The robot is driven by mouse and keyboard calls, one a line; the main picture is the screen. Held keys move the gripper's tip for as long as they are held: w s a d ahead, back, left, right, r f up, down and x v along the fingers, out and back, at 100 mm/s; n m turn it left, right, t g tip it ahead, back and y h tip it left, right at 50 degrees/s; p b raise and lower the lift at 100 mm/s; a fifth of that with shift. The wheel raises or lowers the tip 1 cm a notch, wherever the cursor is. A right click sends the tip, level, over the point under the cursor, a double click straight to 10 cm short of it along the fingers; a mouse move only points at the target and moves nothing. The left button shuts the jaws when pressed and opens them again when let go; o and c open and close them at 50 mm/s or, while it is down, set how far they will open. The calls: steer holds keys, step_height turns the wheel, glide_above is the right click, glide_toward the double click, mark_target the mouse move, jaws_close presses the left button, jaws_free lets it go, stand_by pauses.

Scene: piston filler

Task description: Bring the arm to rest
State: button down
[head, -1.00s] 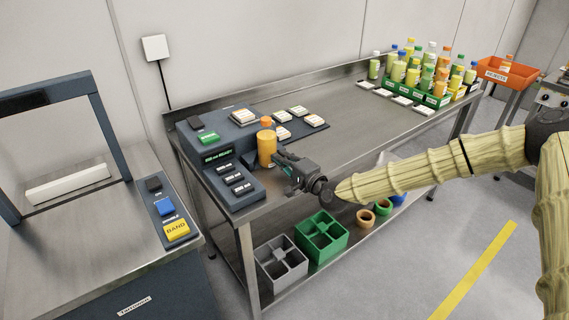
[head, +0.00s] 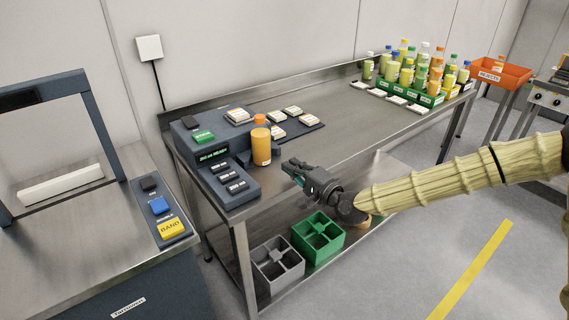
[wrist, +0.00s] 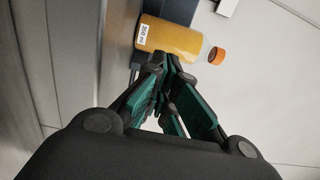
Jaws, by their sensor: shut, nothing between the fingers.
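My gripper (head: 292,170) is shut and empty in the head view, just off the front edge of the steel bench (head: 345,135). In the wrist view its green-padded fingers (wrist: 170,75) come together with nothing between them. My arm reaches in from the right, in a ribbed yellowish sleeve. An orange-filled bottle with an orange cap (head: 261,146) stands upright at the blue-grey filler (head: 235,185), to the left of the gripper and apart from it. The same bottle shows beyond the fingertips in the wrist view (wrist: 172,42), with a white volume label.
Green crates of bottles (head: 425,95) stand at the bench's far end, near an orange rejects bin (head: 500,73). Grey (head: 278,262) and green (head: 318,237) divided crates sit on the lower shelf. A banding machine (head: 95,225) stands at left. The bench middle is clear.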

steer(key=v, duration=0.6)
steer(key=s+a+f+n+g+h+p, duration=0.2)
steer(key=s+f+n+g+h, duration=0.5)
steer(key=s+f, duration=1.75)
steer(key=s+d+f+n+g+h+p, duration=0.1)
steer(key=s+d+f+g+h, duration=0.1)
steer(key=s+d, duration=0.7)
steer(key=s+d+f+n+g+h, duration=0.1)
steer(key=s+d+f+g+h, duration=0.1)
steer(key=s+d+f+g, duration=0.2)
steer(key=s+d+f, duration=0.2)
steer(key=s+d, duration=0.2)
steer(key=s, duration=0.2)
steer(key=shift+s+d+f+n+g+h+p, duration=0.3)
steer(key=shift+s+d+g+p, duration=0.1)
